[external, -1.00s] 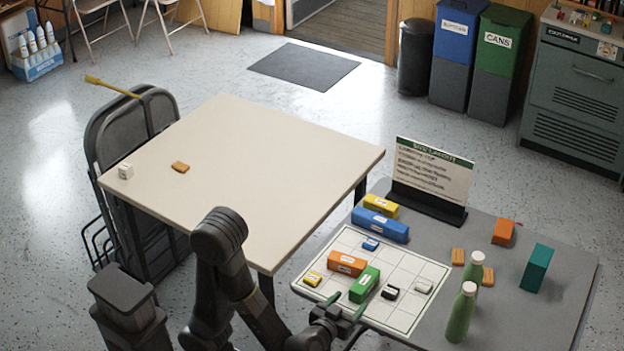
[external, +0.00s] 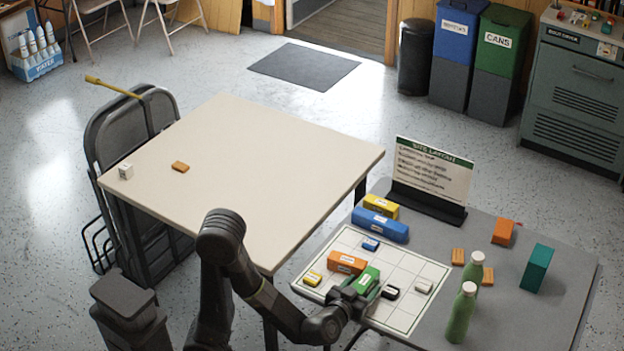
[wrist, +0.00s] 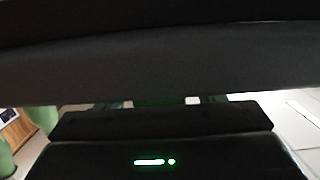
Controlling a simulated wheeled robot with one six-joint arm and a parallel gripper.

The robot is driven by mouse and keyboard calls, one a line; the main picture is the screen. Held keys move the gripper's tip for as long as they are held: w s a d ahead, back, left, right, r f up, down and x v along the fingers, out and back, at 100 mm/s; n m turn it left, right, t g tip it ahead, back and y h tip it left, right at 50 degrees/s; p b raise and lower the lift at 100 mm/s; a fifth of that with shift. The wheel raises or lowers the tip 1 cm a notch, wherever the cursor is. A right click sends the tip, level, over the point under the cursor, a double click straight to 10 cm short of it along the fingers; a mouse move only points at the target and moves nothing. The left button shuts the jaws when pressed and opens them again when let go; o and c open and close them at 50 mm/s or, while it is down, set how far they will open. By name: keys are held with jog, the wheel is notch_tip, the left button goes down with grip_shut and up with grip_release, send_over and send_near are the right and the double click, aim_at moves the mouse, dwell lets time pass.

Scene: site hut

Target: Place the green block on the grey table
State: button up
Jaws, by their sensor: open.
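The green block (external: 369,277) stands on the white gridded sheet, beside an orange block, on the grey table (external: 520,315). My gripper (external: 358,289) is open and low over the sheet, with its fingers at the near end of the green block. It partly hides the block in the external view. I cannot tell whether the fingers touch it. In the wrist view, dark gripper parts fill most of the picture, and only slivers of green (wrist: 150,103) show behind them.
The gridded sheet (external: 405,320) also holds small yellow, blue, black and white blocks. Blue and yellow blocks lie behind it, near an upright sign (external: 433,170). Green bottles (external: 461,312) and a teal block (external: 537,268) stand to the right. A beige table (external: 250,170) is mostly clear.

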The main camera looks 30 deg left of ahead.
aim_at(362, 282)
jog(key=shift+w, duration=0.15)
jog(key=c, duration=1.2)
notch_tip(362, 282, up, 10)
jog(key=p, duration=0.5)
jog(key=shift+w+r+p, duration=0.15)
jog(key=shift+r+p, duration=0.1)
jog(key=shift+p, duration=0.2)
jog(key=w+a+r+n+y+p, duration=0.1)
jog(key=w+a+r+p, duration=0.4)
jog(key=w+p, duration=0.4)
jog(key=w+a+r+p, duration=0.45)
jog(key=w+p, duration=0.35)
jog(key=p, duration=0.3)
jog(key=w+a+r+p, duration=0.2)
jog(key=w+a+p, duration=0.2)
jog(key=a+p, duration=0.55)
jog(key=s+a+m+h+p, duration=0.1)
jog(key=s+a+p, duration=0.1)
jog(key=a+p, duration=0.95)
jog(key=s+f, duration=0.1)
jog(key=f, duration=0.2)
jog(key=s+f+b, duration=0.1)
jog(key=s+f, duration=0.1)
jog(key=f, duration=0.1)
jog(key=s+f+b, duration=0.1)
jog(key=f, duration=0.3)
jog(key=shift+s+d, duration=0.25)
jog(key=shift+s, duration=0.1)
